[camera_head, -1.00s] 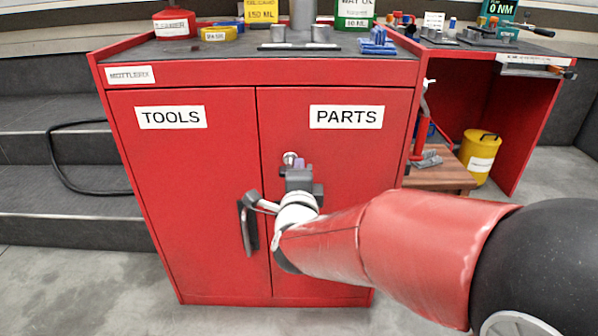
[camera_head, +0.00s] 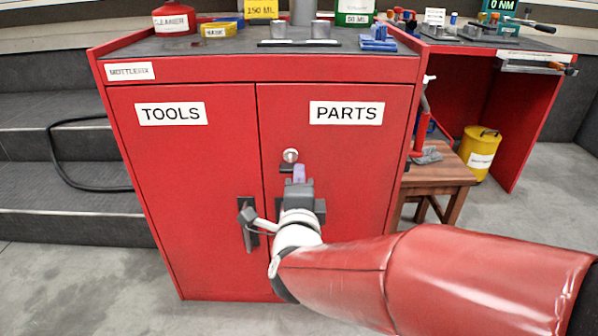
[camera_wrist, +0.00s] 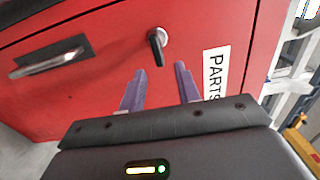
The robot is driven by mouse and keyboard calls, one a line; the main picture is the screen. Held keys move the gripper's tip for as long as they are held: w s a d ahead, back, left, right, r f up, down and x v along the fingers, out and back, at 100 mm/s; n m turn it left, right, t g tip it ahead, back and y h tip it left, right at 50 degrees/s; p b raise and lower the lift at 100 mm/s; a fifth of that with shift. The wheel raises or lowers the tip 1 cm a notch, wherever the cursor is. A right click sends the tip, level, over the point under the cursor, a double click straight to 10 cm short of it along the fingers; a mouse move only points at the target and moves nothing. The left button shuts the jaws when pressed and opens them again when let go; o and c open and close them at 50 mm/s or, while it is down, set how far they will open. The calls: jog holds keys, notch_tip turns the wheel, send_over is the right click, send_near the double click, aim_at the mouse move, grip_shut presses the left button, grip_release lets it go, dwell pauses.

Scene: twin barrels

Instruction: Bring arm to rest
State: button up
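My gripper (camera_head: 299,174) is in front of the red cabinet's PARTS door (camera_head: 350,190), just below a round silver lock (camera_head: 290,155) in the head view. In the wrist view my gripper (camera_wrist: 161,70) shows two purple fingers, apart, with nothing between them. The lock, with a dark lever-like part (camera_wrist: 158,40), lies beyond the fingertips. The fingers look clear of it, though the exact distance is hard to tell. My red arm reaches in from the lower right. Both cabinet doors are shut.
The TOOLS door (camera_head: 180,190) has a dark handle (camera_head: 247,225) left of my wrist. A wooden stool (camera_head: 440,180) and yellow can (camera_head: 480,155) stand to the right. Bottles and tools cover the cabinet top (camera_head: 230,47). Grey steps (camera_head: 50,160) are at left.

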jog(key=shift+s, duration=1.2)
jog(key=s+d+f+n+g, duration=0.3)
jog(key=s+d+n+g, duration=0.35)
jog(key=s+n, duration=0.25)
jog(key=s+d+f+n+g, duration=0.2)
jog(key=s+d+n+g, duration=0.4)
jog(key=s+d+n, duration=0.3)
notch_tip(320, 180, up, 13)
jog(key=a+p, duration=0.1)
jog(key=p, duration=1.2)
jog(key=shift+a+n+y, duration=0.3)
jog(key=shift+f, duration=0.1)
